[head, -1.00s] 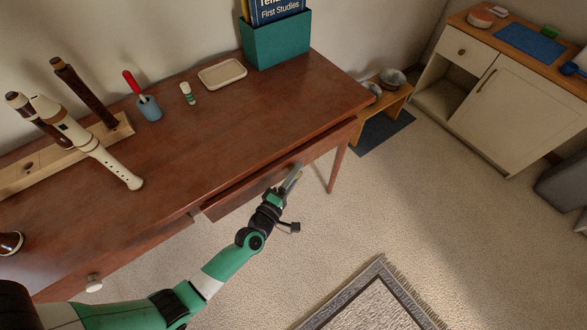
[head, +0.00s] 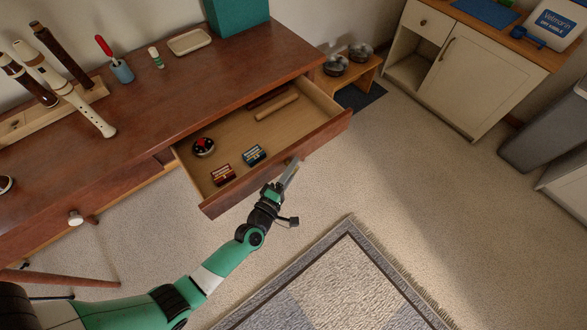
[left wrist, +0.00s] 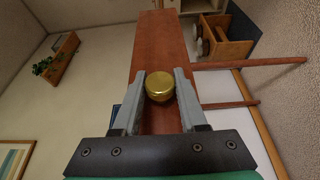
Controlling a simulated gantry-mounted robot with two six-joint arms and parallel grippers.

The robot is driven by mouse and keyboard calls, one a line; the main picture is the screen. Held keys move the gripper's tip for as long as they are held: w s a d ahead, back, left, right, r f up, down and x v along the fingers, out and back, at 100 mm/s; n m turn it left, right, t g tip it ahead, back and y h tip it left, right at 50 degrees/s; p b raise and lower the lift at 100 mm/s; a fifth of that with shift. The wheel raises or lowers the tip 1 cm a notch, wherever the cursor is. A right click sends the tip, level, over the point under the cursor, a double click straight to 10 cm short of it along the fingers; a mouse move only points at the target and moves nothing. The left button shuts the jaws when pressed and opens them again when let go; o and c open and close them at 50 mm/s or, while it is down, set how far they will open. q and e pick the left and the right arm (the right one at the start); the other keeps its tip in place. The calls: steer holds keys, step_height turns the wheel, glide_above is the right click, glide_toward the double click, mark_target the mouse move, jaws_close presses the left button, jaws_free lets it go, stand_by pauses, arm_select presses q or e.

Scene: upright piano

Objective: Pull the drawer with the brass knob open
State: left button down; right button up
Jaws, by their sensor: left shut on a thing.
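The drawer (head: 283,161) under the red-brown desk is pulled well out, and its pale wooden inside shows in the head view. It holds a round dark tin with red on it (head: 203,147), a red box (head: 222,175), a blue box (head: 254,154) and a light wooden stick (head: 277,107). The brass knob (left wrist: 160,84) shows in the left wrist view on the drawer front (left wrist: 160,45), between the two fingers. My left gripper (head: 291,170) is shut on the knob, in front of the drawer; it also shows in the left wrist view (left wrist: 159,88). My right gripper is not in view.
Recorders on a wooden stand (head: 60,107), a blue cup (head: 122,71) and a tray (head: 189,42) are on the desktop (head: 150,105). A second drawer with a white knob (head: 76,217) is at lower left. Open carpet and a rug (head: 335,285) lie in front.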

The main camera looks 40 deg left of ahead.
arm_select(q)
steer(key=shift+d, duration=0.15)
steer(key=shift+c, duration=2.4)
jaws_free()
steer(key=p+v, duration=0.3)
steer(key=v, duration=0.8)
steer(key=shift+s, duration=0.3)
